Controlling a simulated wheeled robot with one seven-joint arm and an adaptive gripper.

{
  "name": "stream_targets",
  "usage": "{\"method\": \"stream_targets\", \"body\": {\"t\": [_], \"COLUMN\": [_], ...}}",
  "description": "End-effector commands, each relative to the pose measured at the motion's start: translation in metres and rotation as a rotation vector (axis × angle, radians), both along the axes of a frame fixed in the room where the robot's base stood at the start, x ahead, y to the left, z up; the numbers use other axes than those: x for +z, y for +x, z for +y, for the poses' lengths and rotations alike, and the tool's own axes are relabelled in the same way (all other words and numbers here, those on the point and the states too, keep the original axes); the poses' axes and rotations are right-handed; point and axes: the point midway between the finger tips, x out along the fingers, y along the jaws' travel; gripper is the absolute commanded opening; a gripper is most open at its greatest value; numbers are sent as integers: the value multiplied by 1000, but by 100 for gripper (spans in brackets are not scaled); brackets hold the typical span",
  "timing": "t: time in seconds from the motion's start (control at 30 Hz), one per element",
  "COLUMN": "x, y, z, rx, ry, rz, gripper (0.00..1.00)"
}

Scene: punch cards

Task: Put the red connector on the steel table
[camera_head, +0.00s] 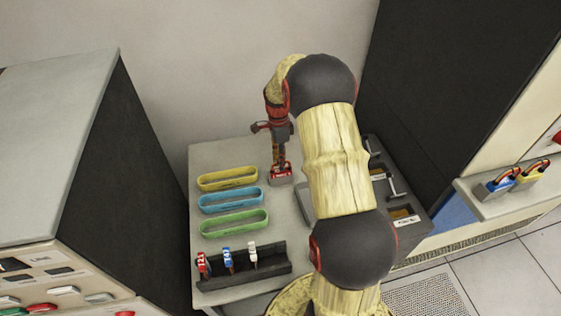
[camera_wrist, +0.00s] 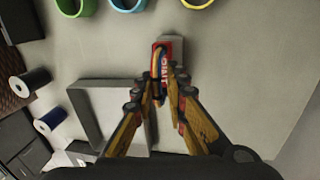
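The red connector (camera_head: 281,171) is at the tip of my gripper (camera_head: 279,160), over the rear part of the light grey table (camera_head: 220,152). In the wrist view the red connector (camera_wrist: 167,52), with a pale label and a cable loop, lies between my two fingertips (camera_wrist: 163,93). The fingers are closed in on the loop. A small grey block (camera_wrist: 175,42) shows at the connector's far side. I cannot tell whether the connector touches the table.
Yellow (camera_head: 228,178), blue (camera_head: 231,200) and green (camera_head: 234,223) oval trays stand left of the gripper. A black rack (camera_head: 243,270) holds small tagged pieces in front. Blue (camera_head: 498,184) and yellow (camera_head: 531,177) connectors sit on the right ledge. Bare tabletop lies between trays and my arm.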

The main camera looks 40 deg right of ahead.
Motion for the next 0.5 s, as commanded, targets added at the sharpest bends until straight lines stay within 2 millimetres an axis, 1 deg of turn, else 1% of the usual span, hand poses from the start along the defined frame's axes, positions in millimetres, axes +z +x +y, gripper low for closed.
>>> {"method": "stream_targets", "body": {"t": [0.03,0.17,0.5], "x": [0,0,2], "y": [0,0,0], "z": [0,0,0], "rx": [0,0,0], "ry": [0,0,0], "rz": [0,0,-1], "gripper": [19,26,26]}}
